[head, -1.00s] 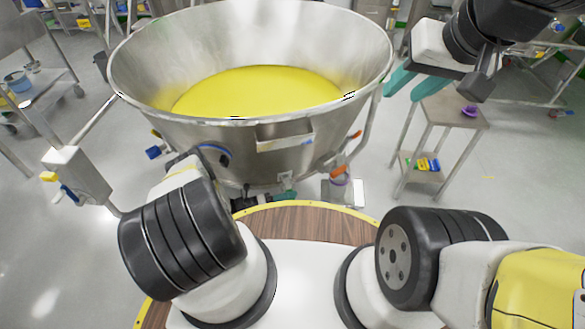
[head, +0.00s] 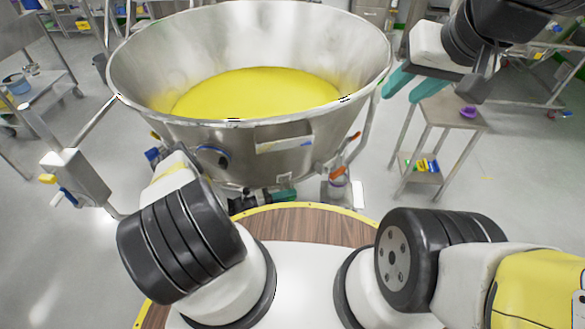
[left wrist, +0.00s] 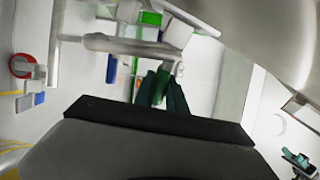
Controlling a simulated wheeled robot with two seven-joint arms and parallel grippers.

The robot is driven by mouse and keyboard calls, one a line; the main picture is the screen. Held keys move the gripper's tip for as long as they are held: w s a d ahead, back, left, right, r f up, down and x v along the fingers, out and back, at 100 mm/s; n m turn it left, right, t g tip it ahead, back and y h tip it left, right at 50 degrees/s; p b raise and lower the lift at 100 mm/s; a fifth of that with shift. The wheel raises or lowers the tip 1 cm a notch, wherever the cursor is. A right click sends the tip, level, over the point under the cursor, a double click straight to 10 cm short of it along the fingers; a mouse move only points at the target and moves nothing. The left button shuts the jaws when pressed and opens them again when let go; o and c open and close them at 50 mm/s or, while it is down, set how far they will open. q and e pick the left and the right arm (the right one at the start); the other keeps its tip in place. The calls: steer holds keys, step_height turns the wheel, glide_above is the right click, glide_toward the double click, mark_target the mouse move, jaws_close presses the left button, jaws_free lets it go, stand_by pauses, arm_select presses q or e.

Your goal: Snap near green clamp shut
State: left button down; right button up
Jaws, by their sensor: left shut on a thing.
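In the left wrist view my left gripper (left wrist: 163,88) has its dark green fingers close together on a small green part, which looks like the green clamp (left wrist: 179,69). The fingers hide most of it, and its latch position cannot be told. A pale metal pipe (left wrist: 125,45) crosses just beyond. In the head view my left arm reaches to the front left of the bowl. My right gripper (head: 398,82) is raised at upper right with its teal fingers apart and empty.
A large steel bowl (head: 285,135) holding yellow powder (head: 255,95) fills the centre. Dark and green fittings (head: 265,199) sit below its front, by a wooden round top (head: 310,222). A small steel table (head: 455,108) stands right, with open floor around it.

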arm_select(q)
steer(key=shift+a, duration=0.15)
steer(key=c, duration=1.4)
jaws_free()
steer(key=shift+o, duration=0.2)
steer(key=v, duration=0.7)
steer(key=shift+a, duration=0.4)
steer(key=shift+o, duration=0.4)
steer(key=shift+s, duration=0.15)
